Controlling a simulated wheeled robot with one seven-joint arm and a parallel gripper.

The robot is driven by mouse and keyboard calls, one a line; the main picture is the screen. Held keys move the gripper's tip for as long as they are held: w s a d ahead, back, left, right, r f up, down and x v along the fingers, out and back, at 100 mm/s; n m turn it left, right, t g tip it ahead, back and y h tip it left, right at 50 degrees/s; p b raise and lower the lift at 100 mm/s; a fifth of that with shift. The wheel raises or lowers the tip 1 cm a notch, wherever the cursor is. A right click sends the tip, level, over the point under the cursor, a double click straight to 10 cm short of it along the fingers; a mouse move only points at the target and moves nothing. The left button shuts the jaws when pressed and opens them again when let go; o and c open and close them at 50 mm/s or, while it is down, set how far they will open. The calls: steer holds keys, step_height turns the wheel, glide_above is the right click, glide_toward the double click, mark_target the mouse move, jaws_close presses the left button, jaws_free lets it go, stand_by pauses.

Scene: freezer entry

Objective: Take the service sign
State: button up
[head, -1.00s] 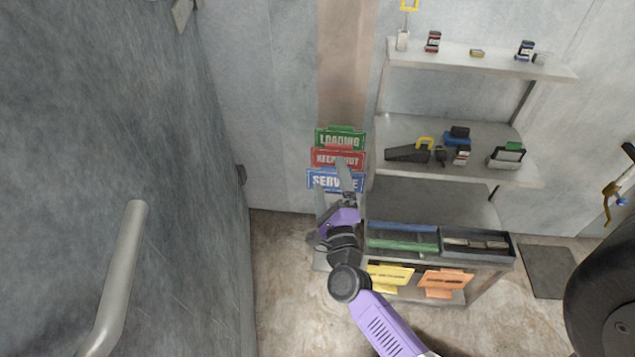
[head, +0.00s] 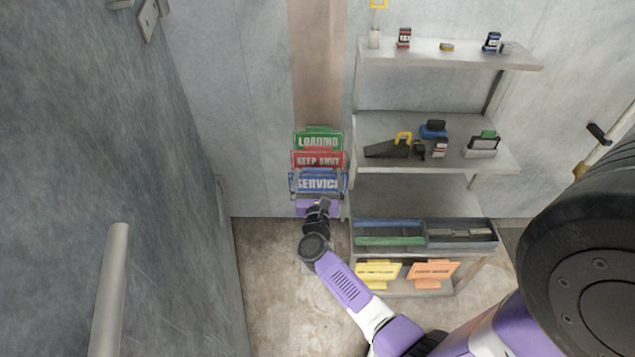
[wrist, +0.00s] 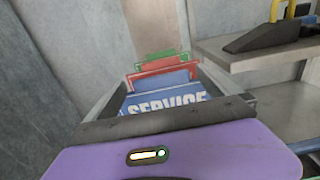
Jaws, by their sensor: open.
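The blue service sign (head: 316,183) with white lettering stands at the front of a stack of signs, left of the shelf unit. It also shows in the wrist view (wrist: 165,101), straight ahead beyond the purple gripper body. The red "keep shut" sign (head: 318,160) and the green "loading" sign (head: 317,140) stand behind it. My gripper (head: 317,187) is open at the service sign, with one finger along each side of it. Whether the fingers touch the sign cannot be told. The lower part of the sign is hidden by my gripper.
A shelf unit (head: 450,157) close on the right holds tools and small boxes, a dark bin (head: 461,240) and yellow (head: 378,272) and orange (head: 433,272) signs below. Floor (head: 270,290) between is clear.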

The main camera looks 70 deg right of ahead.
mark_target(318, 171)
steer(key=shift+x, duration=1.5)
steer(key=shift+c, duration=0.2)
steer(key=c, duration=1.6)
steer(key=shift+r, duration=0.1)
